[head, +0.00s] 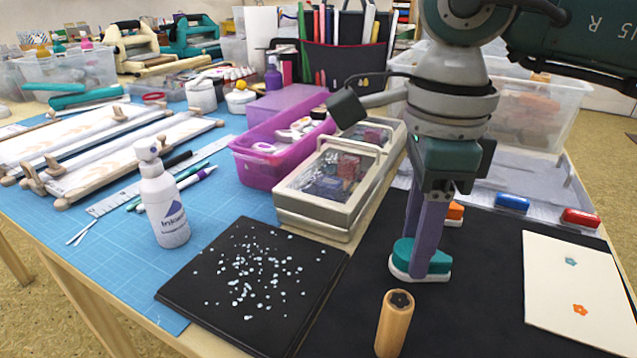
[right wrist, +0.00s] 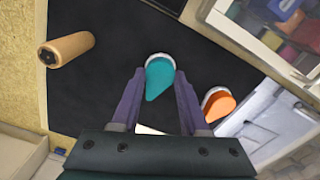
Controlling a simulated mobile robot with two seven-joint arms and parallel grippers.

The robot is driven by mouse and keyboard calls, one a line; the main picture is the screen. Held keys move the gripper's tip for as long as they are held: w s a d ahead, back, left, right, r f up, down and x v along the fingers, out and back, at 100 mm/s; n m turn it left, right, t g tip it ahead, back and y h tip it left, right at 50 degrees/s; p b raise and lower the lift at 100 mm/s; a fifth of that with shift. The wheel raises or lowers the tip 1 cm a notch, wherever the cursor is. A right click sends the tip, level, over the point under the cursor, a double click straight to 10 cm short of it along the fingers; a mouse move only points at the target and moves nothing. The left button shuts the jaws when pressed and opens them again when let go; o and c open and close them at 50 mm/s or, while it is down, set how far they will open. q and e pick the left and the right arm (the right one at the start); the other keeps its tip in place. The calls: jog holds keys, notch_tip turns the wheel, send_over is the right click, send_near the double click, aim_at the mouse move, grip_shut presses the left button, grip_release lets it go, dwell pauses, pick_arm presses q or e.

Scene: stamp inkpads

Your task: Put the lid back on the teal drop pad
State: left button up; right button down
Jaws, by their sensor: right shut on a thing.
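The teal drop lid (head: 402,253) is at the white-rimmed base of the teal drop pad (head: 402,273) on the black mat. My right gripper (head: 422,258) points down over it with its fingers shut on the teal lid. In the right wrist view the lid (right wrist: 159,80) lies between the two fingertips (right wrist: 160,76), with the white rim showing at its round end. The lid looks level over the base; I cannot tell whether it is fully seated. My left gripper is not in view.
An orange drop pad (right wrist: 218,104) stands close by, partly behind my fingers in the head view. A wooden stamp (head: 393,325) stands in front. A card with two flower prints (head: 575,285) lies right. A clear-lidded case (head: 325,190) is left. Blue (head: 513,202) and red (head: 580,218) items lie behind.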

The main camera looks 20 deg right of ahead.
grip_release()
dwell(0.6)
jog(key=shift+r, duration=0.15)
jog(key=shift+r+p, duration=2.7)
jog(key=shift+r, duration=0.7)
jog(key=shift+c, duration=0.2)
